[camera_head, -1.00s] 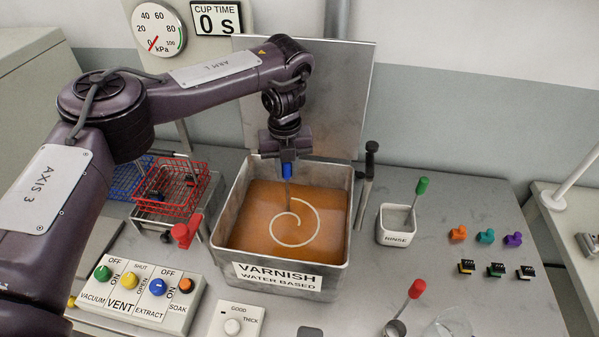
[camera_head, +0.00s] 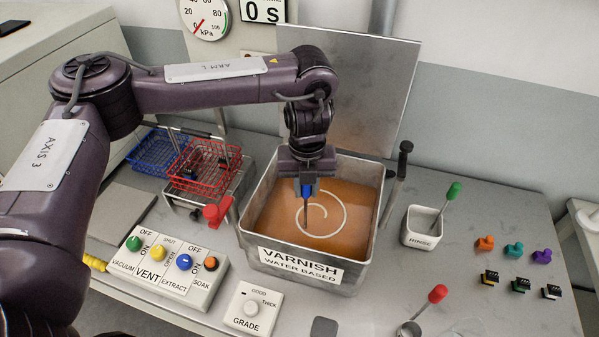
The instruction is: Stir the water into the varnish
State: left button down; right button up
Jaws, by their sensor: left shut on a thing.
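A square metal tank (camera_head: 262,190) labelled VARNISH WATER BASED holds orange-brown varnish (camera_head: 352,203). A pale spiral streak (camera_head: 341,219) lies on the varnish surface. My left gripper (camera_head: 307,180) is above the tank and shut on a blue-handled stirrer (camera_head: 307,191). The stirrer points down and its thin shaft reaches the varnish at the left part of the streak; its tip cannot be made out. The tank's raised lid (camera_head: 385,75) stands behind. My right gripper is not in view.
Red (camera_head: 205,165) and blue (camera_head: 157,152) wire baskets stand left of the tank. A rinse cup (camera_head: 421,227) with a green-handled tool, a red-handled ladle (camera_head: 437,294) and small coloured connectors (camera_head: 514,250) lie to the right.

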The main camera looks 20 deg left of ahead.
pick_arm(q)
jog(key=w+d, duration=0.4)
jog(key=d, duration=0.3)
jog(key=shift+w, duration=0.2)
jog(key=shift+a, duration=0.1)
dwell(0.3)
